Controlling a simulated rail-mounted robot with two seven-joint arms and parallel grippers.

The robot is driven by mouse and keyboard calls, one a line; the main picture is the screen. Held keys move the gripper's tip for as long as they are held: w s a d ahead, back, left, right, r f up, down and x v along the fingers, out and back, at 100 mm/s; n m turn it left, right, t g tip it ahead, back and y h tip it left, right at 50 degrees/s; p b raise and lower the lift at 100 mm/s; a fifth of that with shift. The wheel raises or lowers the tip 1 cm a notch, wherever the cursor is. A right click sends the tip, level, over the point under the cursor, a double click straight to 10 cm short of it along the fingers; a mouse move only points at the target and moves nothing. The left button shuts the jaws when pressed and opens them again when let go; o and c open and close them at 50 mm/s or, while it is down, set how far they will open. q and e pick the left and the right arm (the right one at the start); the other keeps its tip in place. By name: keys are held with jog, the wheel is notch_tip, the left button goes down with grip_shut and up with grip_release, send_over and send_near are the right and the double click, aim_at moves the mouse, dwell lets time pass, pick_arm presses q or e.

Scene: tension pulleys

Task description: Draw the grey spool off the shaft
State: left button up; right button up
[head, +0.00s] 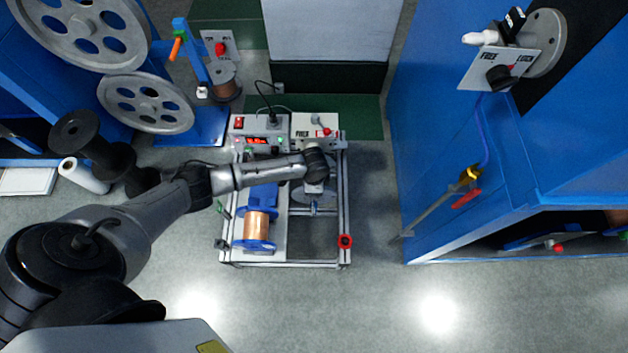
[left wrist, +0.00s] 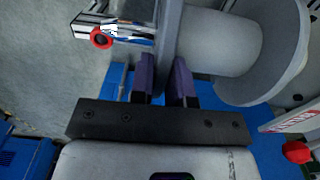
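The grey spool (head: 316,200) sits at the right side of the bench frame in the head view, partly hidden under my left wrist. In the left wrist view its pale grey barrel (left wrist: 228,42) and a round flange show at upper right. My left gripper (left wrist: 166,68) has its two dark purple fingers close together, one on each side of the spool's near flange. The flange fills the gap between them, so the gripper looks shut on its rim. The shaft is hidden, as the spool and my wrist cover it. My right gripper is not in view.
A copper-wound spool (head: 257,226) with blue flanges stands left of the grey spool on the same frame. A red ring knob (head: 345,241) is at the frame's front right. A control box (head: 258,133) stands behind. A blue cabinet (head: 430,130) is to the right, with bare floor between.

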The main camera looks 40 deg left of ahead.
pick_arm(q)
grip_shut()
jog(key=shift+s+d+p, duration=0.45)
jog(key=shift+s+p, duration=0.1)
jog(key=shift+p, duration=0.2)
jog(key=shift+s+d+p, duration=0.65)
jog(key=shift+s+p, duration=0.1)
jog(key=shift+p, duration=0.15)
dwell(0.4)
dwell(0.5)
jog(key=shift+r+p, duration=0.15)
jog(key=shift+p, duration=0.3)
dwell(0.4)
jog(key=shift+s+d, duration=0.1)
